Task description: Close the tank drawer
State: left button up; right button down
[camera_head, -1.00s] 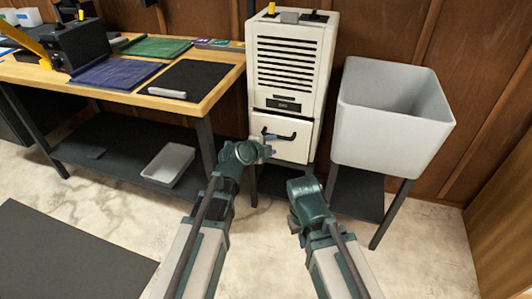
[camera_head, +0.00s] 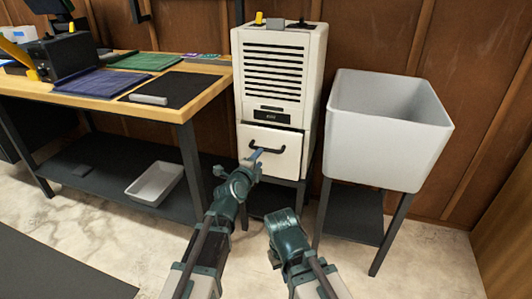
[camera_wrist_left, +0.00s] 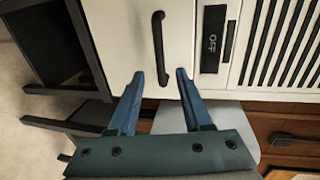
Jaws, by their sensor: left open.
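The tank drawer (camera_head: 283,165) is the plain cream front in the lower part of a tall white louvred unit (camera_head: 270,42). A black bar handle (camera_head: 284,150) crosses its upper part. It looks a little proud of the body, but how far I cannot tell. In the left wrist view the drawer front (camera_wrist_left: 120,40) and handle (camera_wrist_left: 158,45) are close ahead. My left gripper (camera_head: 257,153) is at the drawer front by the handle. Its blue fingers (camera_wrist_left: 160,78) are spread apart and empty, one on each side of the handle's line. My right gripper (camera_head: 287,235) hangs lower right; its fingers are hidden.
A grey tub (camera_head: 385,135) on dark legs stands to the right of the unit. A wooden workbench (camera_head: 205,97) is on the left, with a white tray (camera_head: 155,183) on its lower shelf. Pale floor is open in front.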

aim_at(266, 150)
pick_arm(q)
jog(key=b+x, duration=0.1)
jog(key=x, duration=0.8)
jog(key=shift+b, duration=0.3)
grip_shut()
dwell(1.0)
